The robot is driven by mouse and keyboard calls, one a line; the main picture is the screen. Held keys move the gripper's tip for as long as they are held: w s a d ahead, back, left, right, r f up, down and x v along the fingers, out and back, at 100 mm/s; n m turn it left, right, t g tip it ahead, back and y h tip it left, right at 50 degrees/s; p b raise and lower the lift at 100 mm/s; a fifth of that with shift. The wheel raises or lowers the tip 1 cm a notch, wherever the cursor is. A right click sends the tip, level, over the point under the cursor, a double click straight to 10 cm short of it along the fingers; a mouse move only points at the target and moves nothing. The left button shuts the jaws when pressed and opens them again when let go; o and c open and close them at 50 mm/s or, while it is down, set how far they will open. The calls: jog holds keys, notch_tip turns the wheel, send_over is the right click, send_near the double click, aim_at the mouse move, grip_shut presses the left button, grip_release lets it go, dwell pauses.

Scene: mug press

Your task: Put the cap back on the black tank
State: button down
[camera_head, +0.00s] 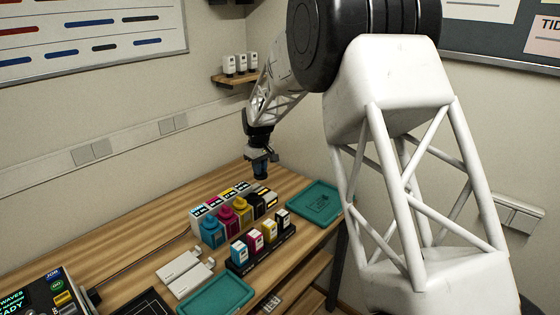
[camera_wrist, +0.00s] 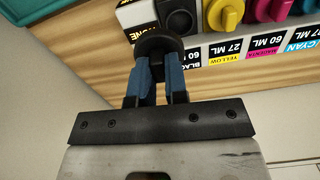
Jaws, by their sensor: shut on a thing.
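My gripper (camera_head: 261,172) is shut on a round black cap (camera_wrist: 158,44), held between its blue fingers in the wrist view. In the head view the gripper hangs above the back end of the tank row, apart from the tanks. The black tank (camera_head: 257,206) stands at the far end of the row, behind the yellow tank (camera_head: 243,210). In the wrist view the dark tank (camera_wrist: 187,16) shows partly, just beyond the held cap. The cap is too small to make out in the head view, and the tank's opening is not clearly visible.
Magenta (camera_head: 227,222) and cyan (camera_head: 212,234) tanks continue the row, with capped tops. A black rack (camera_head: 262,256) of ink bottles stands in front. Teal trays lie at the right (camera_head: 318,196) and front (camera_head: 214,300).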

jog(key=shift+s+a+f+n, duration=0.1)
jog(key=shift+a+f+n, duration=0.05)
jog(key=shift+a, duration=0.4)
jog(key=shift+s+a+f+n, duration=0.15)
jog(key=shift+a+n, duration=0.05)
jog(key=shift+a, duration=0.3)
jog(key=shift+s+a+f+n, duration=0.1)
jog(key=shift+a+f+n, duration=0.05)
jog(key=shift+a, duration=0.4)
jog(key=shift+f, duration=0.25)
jog(key=shift+f, duration=2.95)
jog(key=shift+f, duration=0.2)
jog(key=c, duration=0.6)
grip_release()
jog(key=shift+r, duration=0.2)
jog(key=shift+r, duration=3.3)
